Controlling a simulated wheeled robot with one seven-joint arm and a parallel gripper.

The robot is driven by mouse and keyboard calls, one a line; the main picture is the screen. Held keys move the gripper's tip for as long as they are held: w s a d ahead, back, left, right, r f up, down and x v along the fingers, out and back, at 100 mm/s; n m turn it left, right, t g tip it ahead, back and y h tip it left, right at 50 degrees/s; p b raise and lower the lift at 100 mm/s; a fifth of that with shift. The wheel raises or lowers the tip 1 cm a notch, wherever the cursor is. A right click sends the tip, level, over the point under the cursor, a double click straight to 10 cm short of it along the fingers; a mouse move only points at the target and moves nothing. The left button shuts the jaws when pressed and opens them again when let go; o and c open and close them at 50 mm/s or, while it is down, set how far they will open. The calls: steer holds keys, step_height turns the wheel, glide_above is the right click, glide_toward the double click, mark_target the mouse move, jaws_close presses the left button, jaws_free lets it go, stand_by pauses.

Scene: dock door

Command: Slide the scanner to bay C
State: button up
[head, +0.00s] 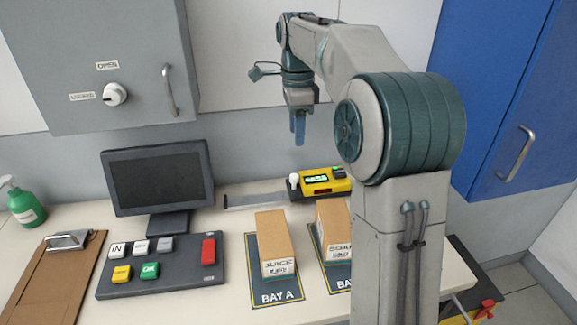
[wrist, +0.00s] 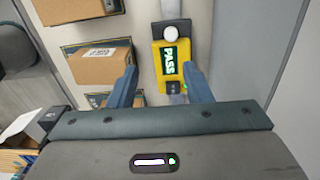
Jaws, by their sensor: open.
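The yellow scanner (head: 325,182) sits on a grey rail (head: 252,200) at the back of the bench, a white knob (head: 293,181) at its left end. In the wrist view, the scanner (wrist: 158,60) shows a green PASS display and lies level with the middle box. My gripper (head: 299,130) is open and empty above the rail, apart from the scanner. In the wrist view its fingers (wrist: 160,82) frame the scanner's lower part. The bay A mat (head: 290,293) and a second mat (head: 340,281) lie in front. Bay C is hidden behind my arm in the head view.
A juice box (head: 275,245) stands on bay A, and another box (head: 332,232) on the second mat. A monitor (head: 158,180), a button panel (head: 165,268) and a clipboard (head: 45,285) are at left. A grey cabinet (head: 120,60) and a blue cabinet (head: 515,100) flank my arm.

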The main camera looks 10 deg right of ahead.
mark_target(294, 175)
steer(key=shift+m, duration=0.7)
steer(key=f, duration=0.4)
steer(key=w+f, duration=0.1)
steer(key=f, duration=0.9)
steer(key=shift+w+f, duration=0.2)
steer(key=shift+w, duration=0.2)
steer(key=shift+c, duration=0.4)
jaws_close()
